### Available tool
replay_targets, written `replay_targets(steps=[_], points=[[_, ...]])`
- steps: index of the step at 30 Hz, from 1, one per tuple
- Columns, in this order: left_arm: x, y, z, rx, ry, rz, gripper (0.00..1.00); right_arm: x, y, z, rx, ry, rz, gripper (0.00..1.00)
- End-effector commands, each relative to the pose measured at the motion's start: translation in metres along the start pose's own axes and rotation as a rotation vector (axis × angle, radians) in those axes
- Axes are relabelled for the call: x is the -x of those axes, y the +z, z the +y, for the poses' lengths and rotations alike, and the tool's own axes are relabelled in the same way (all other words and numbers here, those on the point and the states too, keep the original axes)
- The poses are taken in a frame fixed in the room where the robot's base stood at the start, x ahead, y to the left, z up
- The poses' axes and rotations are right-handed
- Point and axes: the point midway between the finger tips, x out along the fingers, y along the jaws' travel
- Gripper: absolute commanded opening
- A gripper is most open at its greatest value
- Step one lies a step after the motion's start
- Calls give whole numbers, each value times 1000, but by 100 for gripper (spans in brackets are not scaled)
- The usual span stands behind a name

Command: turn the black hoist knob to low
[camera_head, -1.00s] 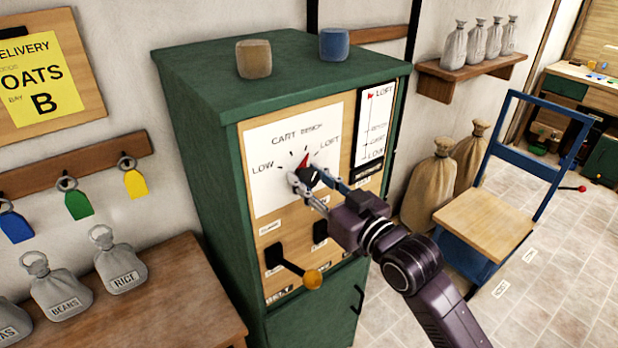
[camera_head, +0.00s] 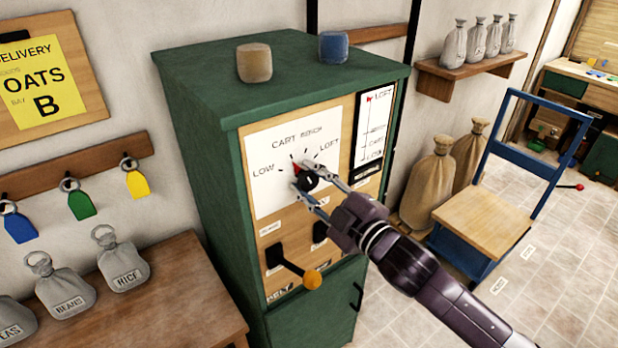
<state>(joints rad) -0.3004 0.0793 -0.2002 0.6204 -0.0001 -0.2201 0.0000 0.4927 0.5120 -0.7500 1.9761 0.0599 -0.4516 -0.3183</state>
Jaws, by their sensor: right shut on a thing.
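The black hoist knob (camera_head: 308,182) sits on the white dial plate (camera_head: 277,187) on the front of the green cabinet (camera_head: 215,165). The dial reads LOW at left, CART and BENCH at top and LOFT at right. The knob's red pointer (camera_head: 297,168) points up and slightly left, near the CART side of the top. My right gripper (camera_head: 309,184) is shut on the knob, with one finger above right of it and the other below left. The fingers hide part of the knob. My left gripper is out of view.
A level gauge (camera_head: 374,128) is right of the dial.

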Motion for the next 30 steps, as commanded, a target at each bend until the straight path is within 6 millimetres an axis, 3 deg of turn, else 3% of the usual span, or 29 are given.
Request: replay_targets(steps=[15, 30], points=[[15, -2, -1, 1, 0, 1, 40, 0, 0, 1, 442, -1, 0, 8], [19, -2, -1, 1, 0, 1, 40, 0, 0, -1, 609, -1, 0, 8]])
